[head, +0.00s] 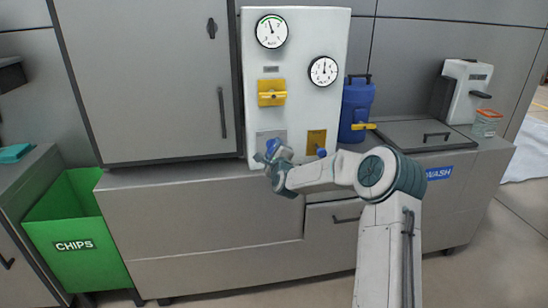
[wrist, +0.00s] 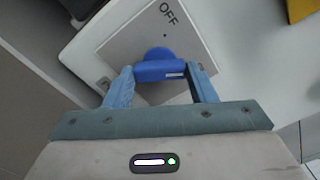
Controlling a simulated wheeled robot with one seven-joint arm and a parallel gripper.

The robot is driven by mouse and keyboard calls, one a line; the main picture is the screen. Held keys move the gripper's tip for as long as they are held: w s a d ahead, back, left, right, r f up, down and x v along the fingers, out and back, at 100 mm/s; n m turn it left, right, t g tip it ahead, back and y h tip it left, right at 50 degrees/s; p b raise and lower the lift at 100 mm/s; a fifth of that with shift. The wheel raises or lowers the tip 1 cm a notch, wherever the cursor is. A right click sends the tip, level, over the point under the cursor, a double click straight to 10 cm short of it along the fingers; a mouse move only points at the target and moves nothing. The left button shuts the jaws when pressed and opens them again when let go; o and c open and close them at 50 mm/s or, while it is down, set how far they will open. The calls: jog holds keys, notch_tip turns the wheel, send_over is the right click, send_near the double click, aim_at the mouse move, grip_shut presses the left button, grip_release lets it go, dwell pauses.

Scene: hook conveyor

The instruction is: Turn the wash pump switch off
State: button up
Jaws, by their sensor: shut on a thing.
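A white control panel (head: 297,100) stands against the wall. A blue switch knob (wrist: 160,68) sits on a grey plate (wrist: 124,50) marked OFF, which is low on the panel's left side in the head view (head: 265,135). My gripper (wrist: 160,74) is shut on this knob, with a blue finger at each end of its bar. In the head view my gripper (head: 278,155) reaches the panel's lower edge and partly hides the plate. A second blue knob (head: 321,153) shows by a yellow-brown plate (head: 316,138). No wash pump label is readable on either plate.
A yellow fixture (head: 271,92) and two gauges (head: 271,31) (head: 323,71) are above on the panel. A tall grey cabinet (head: 150,80) stands close on the left. A blue container (head: 357,105) and a lidded basin (head: 415,134) are on the right. A green CHIPS bin (head: 85,250) is far left.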

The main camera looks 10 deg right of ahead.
jog(key=n+b, duration=0.3)
jog(key=b, duration=0.1)
jog(key=shift+f+n, duration=0.3)
jog(key=shift+n, duration=0.1)
jog(key=n+b, duration=0.3)
jog(key=b, duration=0.1)
jog(key=shift+n, duration=0.3)
jog(key=n+b, duration=0.3)
jog(key=shift+a+r+n, duration=0.1)
jog(key=shift+n, duration=0.2)
jog(key=shift+r+n+b, duration=0.15)
jog(key=shift+n+b, duration=1.3)
jog(key=shift+n, duration=0.65)
jog(key=o, duration=1)
jog(key=s, duration=1.3)
jog(key=shift+s, duration=0.4)
